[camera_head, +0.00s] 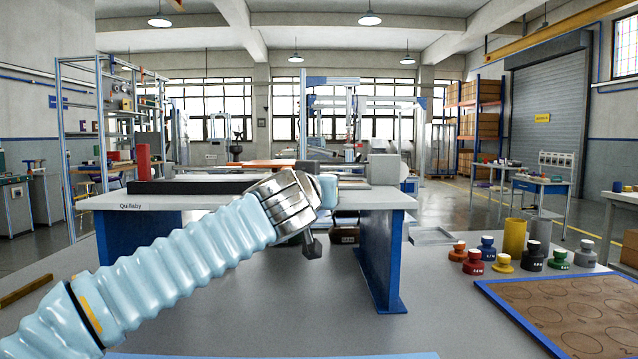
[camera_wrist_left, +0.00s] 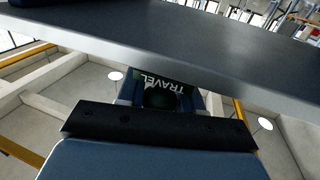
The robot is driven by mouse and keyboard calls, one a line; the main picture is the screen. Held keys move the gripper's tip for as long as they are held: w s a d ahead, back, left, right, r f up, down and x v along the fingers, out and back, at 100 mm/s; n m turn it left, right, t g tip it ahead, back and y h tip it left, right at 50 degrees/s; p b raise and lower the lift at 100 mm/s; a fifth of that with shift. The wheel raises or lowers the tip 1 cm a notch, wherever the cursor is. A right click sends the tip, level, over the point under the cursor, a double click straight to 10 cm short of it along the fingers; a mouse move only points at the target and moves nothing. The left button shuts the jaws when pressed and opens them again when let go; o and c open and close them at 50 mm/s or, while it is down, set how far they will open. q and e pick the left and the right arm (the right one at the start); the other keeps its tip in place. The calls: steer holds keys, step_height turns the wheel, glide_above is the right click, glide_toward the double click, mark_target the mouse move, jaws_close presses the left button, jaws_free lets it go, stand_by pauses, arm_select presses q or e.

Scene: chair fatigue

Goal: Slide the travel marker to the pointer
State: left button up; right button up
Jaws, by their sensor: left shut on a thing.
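The travel marker (camera_wrist_left: 168,80) is a dark block with white "TRAVEL" lettering, seen upside down in the left wrist view, just under the edge of a dark grey slab. My left gripper (camera_wrist_left: 160,97) is shut on it, with a finger on either side. In the head view my left arm comes in from the left and its gripper (camera_head: 326,190) is at the front edge of the raised grey bench (camera_head: 240,199). The marker is hidden there by my wrist. I cannot make out the pointer in either view. My right gripper is out of view.
A red cylinder (camera_head: 144,162) stands on the bench at left. Several knobbed coloured weights (camera_head: 473,262) and a yellow cylinder (camera_head: 514,238) stand on the lower table at right, near a blue-edged brown board (camera_head: 570,312). A blue leg (camera_head: 383,258) supports the bench.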

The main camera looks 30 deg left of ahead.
arm_select(q)
jaws_close()
steer(key=shift+s+a+b, duration=0.2)
steer(key=shift+s+a, duration=0.25)
steer(key=shift+a, duration=0.25)
steer(key=shift+s+a+b, duration=0.2)
steer(key=shift+s+a, duration=0.2)
steer(key=shift+a, duration=0.35)
steer(key=shift+s+a+b, duration=0.2)
steer(key=shift+s+a, duration=0.25)
steer(key=shift+a, duration=0.25)
steer(key=o, duration=0.9)
jaws_free()
